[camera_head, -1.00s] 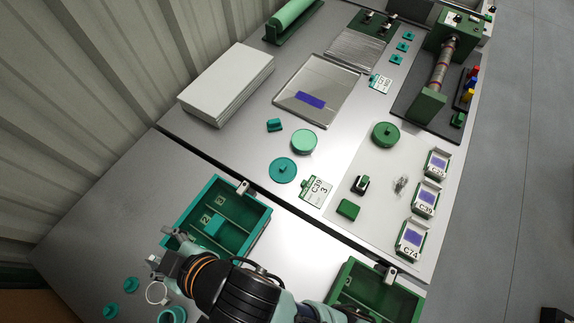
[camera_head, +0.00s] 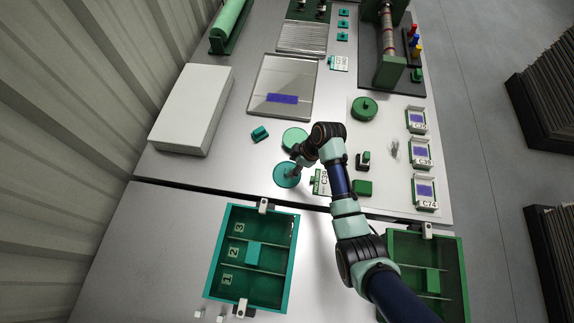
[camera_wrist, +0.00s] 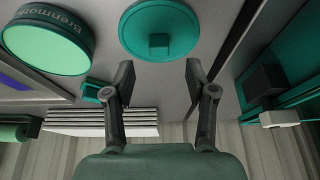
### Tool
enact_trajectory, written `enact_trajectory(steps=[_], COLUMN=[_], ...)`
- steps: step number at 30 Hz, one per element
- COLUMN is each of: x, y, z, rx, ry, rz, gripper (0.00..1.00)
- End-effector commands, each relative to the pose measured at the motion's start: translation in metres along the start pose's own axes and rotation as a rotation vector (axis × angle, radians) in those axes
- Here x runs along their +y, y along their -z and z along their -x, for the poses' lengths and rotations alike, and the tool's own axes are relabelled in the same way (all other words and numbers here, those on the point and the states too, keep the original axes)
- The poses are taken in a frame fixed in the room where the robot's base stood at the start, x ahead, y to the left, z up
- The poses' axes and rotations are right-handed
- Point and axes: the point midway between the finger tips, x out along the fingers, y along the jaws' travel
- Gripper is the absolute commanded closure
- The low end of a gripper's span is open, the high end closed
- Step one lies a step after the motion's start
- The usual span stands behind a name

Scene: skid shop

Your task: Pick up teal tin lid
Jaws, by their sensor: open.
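The teal tin lid (camera_head: 287,175) is a flat disc with a small square knob, lying on the metal table in the head view. It shows whole in the wrist view (camera_wrist: 160,32), just ahead of the fingertips and centred between them. My gripper (camera_wrist: 157,75) is open and empty, its two fingers apart. In the head view my gripper (camera_head: 297,167) is over the lid and hides part of it. The knob (camera_wrist: 159,42) lies beyond the fingertips, and I see no contact.
A round tin (camera_wrist: 45,45) with a light green top stands beside the lid. A small teal block (camera_head: 260,133) lies near it. A card (camera_head: 320,182) stands right of the lid. A teal divided tray (camera_head: 234,292) and a green tray (camera_head: 398,278) are in front.

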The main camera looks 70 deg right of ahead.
Motion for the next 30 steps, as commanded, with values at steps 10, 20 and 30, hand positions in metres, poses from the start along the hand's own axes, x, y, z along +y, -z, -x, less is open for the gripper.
enact_trajectory(steps=[10,20,30], x=[0.001,0.001,0.001], y=[-0.002,-0.001,-0.001], z=[-0.048,-0.051,-0.051], rx=[0.000,0.000,0.000], ry=[0.000,-0.002,-0.002], rz=[0.001,0.000,0.000], gripper=[0.44,0.52,0.98])
